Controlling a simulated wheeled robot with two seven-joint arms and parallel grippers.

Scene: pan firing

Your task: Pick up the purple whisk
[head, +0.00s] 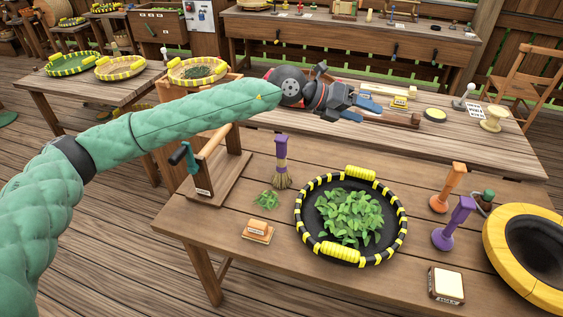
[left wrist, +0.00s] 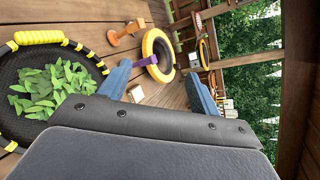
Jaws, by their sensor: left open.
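A purple whisk (head: 282,160) with a straw-coloured bristle head stands upright, bristles down, at the back left of the near table in the head view. A second purple-handled tool (head: 453,222) with a round base stands at the right, and it shows between my fingers in the left wrist view (left wrist: 146,61). My left gripper (head: 372,98) is open and empty, reaching over the far side of the tables, up and right of the whisk and apart from it. Its two blue fingers are spread in the left wrist view (left wrist: 162,78). My right gripper is out of view.
A black-and-yellow pan (head: 303,236) of green leaves sits mid-table. An orange tool (head: 447,187), a yellow-rimmed bowl (head: 502,281), a small box (head: 446,284) and a wooden stand with a green handle (head: 207,160) surround it. Bare planks lie at the near left.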

